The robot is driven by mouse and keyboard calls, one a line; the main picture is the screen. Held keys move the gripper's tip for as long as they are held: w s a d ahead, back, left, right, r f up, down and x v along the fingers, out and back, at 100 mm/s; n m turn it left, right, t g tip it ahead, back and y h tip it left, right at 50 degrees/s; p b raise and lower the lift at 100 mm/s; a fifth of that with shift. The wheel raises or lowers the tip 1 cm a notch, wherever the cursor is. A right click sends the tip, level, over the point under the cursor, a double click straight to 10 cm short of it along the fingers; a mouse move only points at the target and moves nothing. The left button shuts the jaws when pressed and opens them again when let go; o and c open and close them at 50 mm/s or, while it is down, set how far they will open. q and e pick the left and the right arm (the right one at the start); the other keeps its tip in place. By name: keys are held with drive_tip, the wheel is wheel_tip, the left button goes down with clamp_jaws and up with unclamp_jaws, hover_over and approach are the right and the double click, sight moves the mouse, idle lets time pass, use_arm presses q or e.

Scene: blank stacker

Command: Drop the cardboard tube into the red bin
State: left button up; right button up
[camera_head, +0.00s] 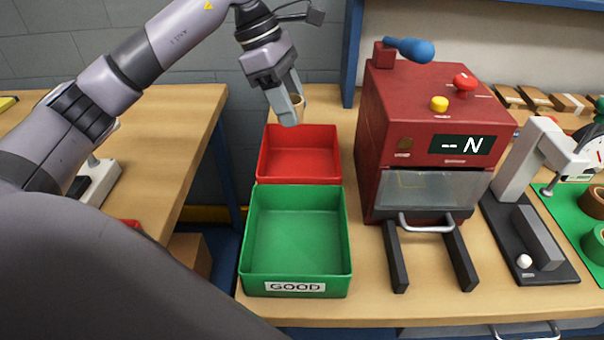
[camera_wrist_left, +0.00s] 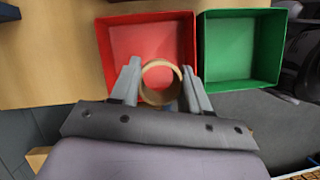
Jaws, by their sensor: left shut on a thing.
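The cardboard tube (camera_wrist_left: 148,91) is a short tan ring held between the two fingers of my left gripper (camera_wrist_left: 163,82), which is shut on it. In the head view my left gripper (camera_head: 291,110) is at the back edge of the red bin (camera_head: 301,158), and the tube (camera_head: 299,101) is partly hidden behind a finger. The red bin also shows in the left wrist view (camera_wrist_left: 148,40), just beyond the fingers. It looks empty. The tube appears to be above the bin's near edge in that view. My right gripper is not in view.
A green bin (camera_head: 297,236) labelled GOOD stands in front of the red bin and looks empty. A dark red machine (camera_head: 411,122) stands to the right. A black and grey press (camera_head: 530,215) is farther right. A gap separates the left table (camera_head: 165,160) from this bench.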

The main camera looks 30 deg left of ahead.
use_arm(q)
wheel_tip(320, 180, down, 3)
drive_tip(key=shift+r+b, duration=0.1)
drive_tip(key=shift+b, duration=0.7)
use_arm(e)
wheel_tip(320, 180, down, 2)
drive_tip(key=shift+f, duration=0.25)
use_arm(q)
drive_tip(key=o, duration=1.1)
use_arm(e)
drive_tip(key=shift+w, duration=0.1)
use_arm(q)
drive_tip(key=shift+v, duration=3.6)
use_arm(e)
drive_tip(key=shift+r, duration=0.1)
